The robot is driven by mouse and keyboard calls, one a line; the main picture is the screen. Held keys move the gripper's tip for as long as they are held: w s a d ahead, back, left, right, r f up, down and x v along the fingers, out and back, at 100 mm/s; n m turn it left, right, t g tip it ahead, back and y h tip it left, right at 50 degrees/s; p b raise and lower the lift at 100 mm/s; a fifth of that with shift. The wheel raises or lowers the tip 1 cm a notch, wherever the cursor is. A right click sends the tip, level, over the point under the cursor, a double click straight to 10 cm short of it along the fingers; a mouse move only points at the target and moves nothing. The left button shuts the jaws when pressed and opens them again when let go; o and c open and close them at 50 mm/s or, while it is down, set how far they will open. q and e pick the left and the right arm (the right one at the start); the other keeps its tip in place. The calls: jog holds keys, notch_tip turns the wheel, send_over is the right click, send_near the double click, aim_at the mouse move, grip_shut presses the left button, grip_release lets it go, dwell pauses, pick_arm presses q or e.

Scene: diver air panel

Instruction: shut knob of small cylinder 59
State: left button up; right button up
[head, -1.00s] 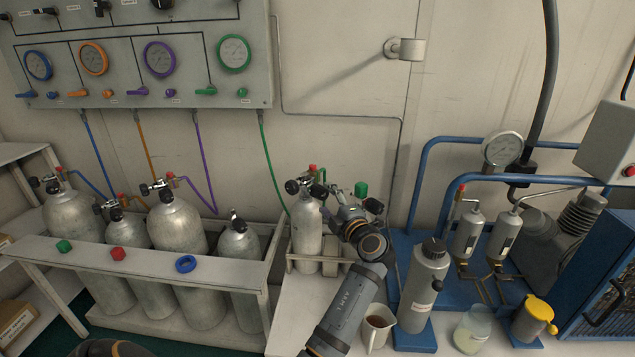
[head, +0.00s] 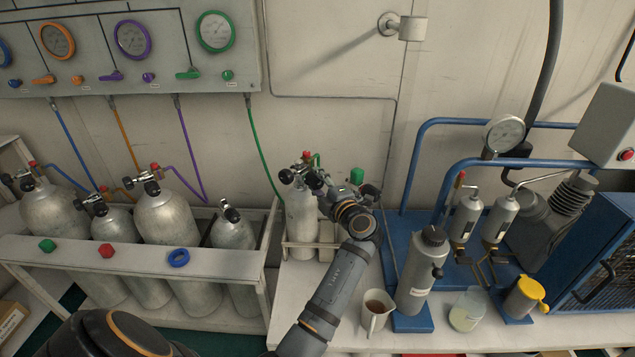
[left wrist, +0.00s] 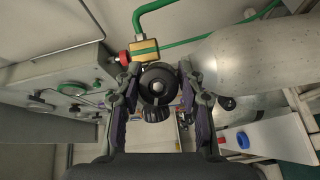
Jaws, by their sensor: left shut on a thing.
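A small grey cylinder (head: 302,222) stands upright in a pale holder on the bench. I cannot read a number on it. Its valve has a black knob (head: 287,175) on the left and a red cap on top. My left gripper (head: 316,181) is at the valve's right side in the head view, covering part of it. In the left wrist view, the fingers of my left gripper (left wrist: 158,82) are on both sides of a round black knob (left wrist: 157,84), shut on it. The cylinder body (left wrist: 265,50) is at the upper right there. My right gripper is not in view.
A rack (head: 130,252) with several larger cylinders stands at the left. Right of my arm are a mug (head: 376,318), a grey bottle (head: 420,275), a beaker (head: 467,310) and a blue-framed compressor (head: 590,255). A green hose (head: 262,150) runs down near the small cylinder.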

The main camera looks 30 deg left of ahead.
pick_arm(q)
jog(key=shift+c, duration=1.1)
